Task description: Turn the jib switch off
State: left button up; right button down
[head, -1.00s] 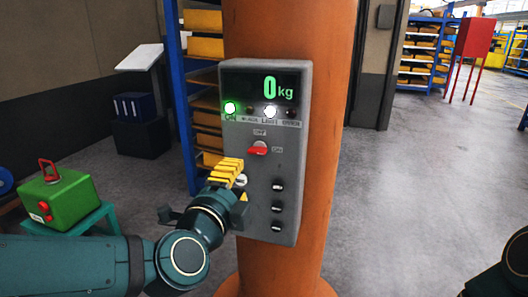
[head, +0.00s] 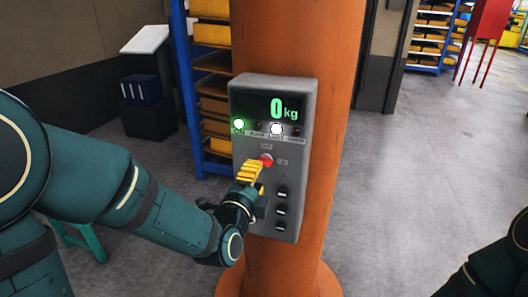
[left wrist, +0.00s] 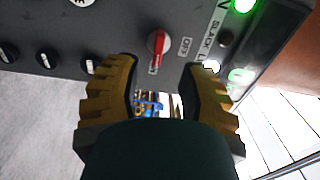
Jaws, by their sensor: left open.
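The grey control box (head: 305,100) is fixed to the orange column. Its red jib switch (head: 266,160) sits mid-panel, partly hidden by my left gripper (head: 252,172) in the head view. In the left wrist view the red switch (left wrist: 157,45) lies between and just beyond the open yellow fingers of my left gripper (left wrist: 160,66). Its red handle points toward the ON label, with the OFF label (left wrist: 185,47) to its right. I cannot tell whether a finger touches it. My right gripper is not in view.
The display (head: 284,108) reads 0 kg, with a green lamp (head: 239,124) and a white lamp (head: 277,129) lit. Several black knobs (head: 281,210) sit lower on the panel. A blue rack (head: 184,90) stands behind left; the floor at right is clear.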

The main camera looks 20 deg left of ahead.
aim_at(264, 162)
pick_arm(q)
jog(key=w+p, duration=0.1)
jog(key=w, duration=0.5)
jog(key=shift+w+d+f+p, duration=0.1)
jog(key=shift+w+d+p, duration=0.05)
jog(key=shift+w+p, duration=0.25)
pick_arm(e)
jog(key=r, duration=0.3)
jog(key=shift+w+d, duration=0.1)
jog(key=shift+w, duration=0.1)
pick_arm(q)
jog(key=shift+s, duration=0.1)
grip_shut()
